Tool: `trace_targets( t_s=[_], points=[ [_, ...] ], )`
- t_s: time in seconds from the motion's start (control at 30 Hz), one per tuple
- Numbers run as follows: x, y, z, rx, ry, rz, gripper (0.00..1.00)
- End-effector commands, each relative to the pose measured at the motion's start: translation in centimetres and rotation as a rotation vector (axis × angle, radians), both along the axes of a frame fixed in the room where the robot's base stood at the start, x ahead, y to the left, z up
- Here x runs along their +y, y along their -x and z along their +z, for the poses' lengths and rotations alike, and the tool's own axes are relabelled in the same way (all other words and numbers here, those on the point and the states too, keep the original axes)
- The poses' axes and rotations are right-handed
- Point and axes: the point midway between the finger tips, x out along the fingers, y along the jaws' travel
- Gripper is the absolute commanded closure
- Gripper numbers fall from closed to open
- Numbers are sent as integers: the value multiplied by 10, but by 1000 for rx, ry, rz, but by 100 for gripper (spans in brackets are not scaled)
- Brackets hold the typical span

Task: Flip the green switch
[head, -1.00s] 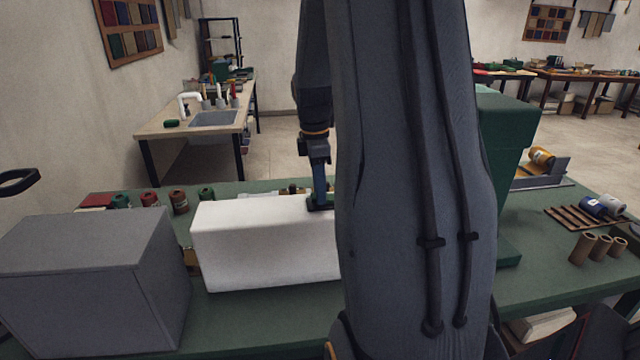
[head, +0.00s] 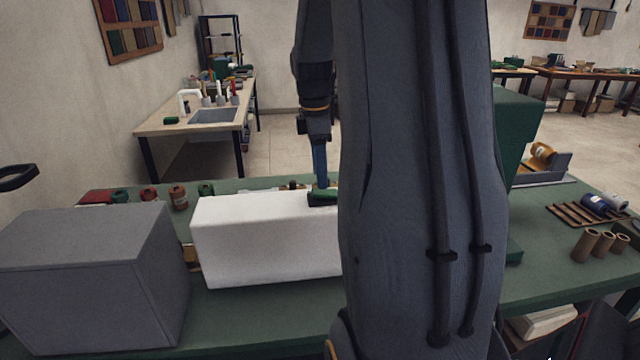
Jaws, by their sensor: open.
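My gripper (head: 322,198) points down at the top of a white block (head: 265,240) on the green table, near the block's right visible part. Only a small part of the gripper shows, with a dark green patch at its tip. I cannot tell whether that patch belongs to the gripper or to another thing. No green switch can be made out. My arm hides the right end of the white block and the middle of the table.
A grey box (head: 85,285) stands at the front left of the green table (head: 240,322). Several thread spools (head: 178,197) stand behind it. A green machine (head: 517,150) rises right of my arm. Brown tubes (head: 584,246) and a slatted wooden rack (head: 580,214) are at the right.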

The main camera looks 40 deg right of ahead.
Motion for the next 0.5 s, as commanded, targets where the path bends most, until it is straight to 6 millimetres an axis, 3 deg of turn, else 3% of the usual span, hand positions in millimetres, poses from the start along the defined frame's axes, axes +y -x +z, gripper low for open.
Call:
trace_targets(
  t_s=[0.2,0.5],
  points=[
    [1,-2,30,-1,1,0,53],
    [2,-1,40,1,-1,1,53]
  ],
)
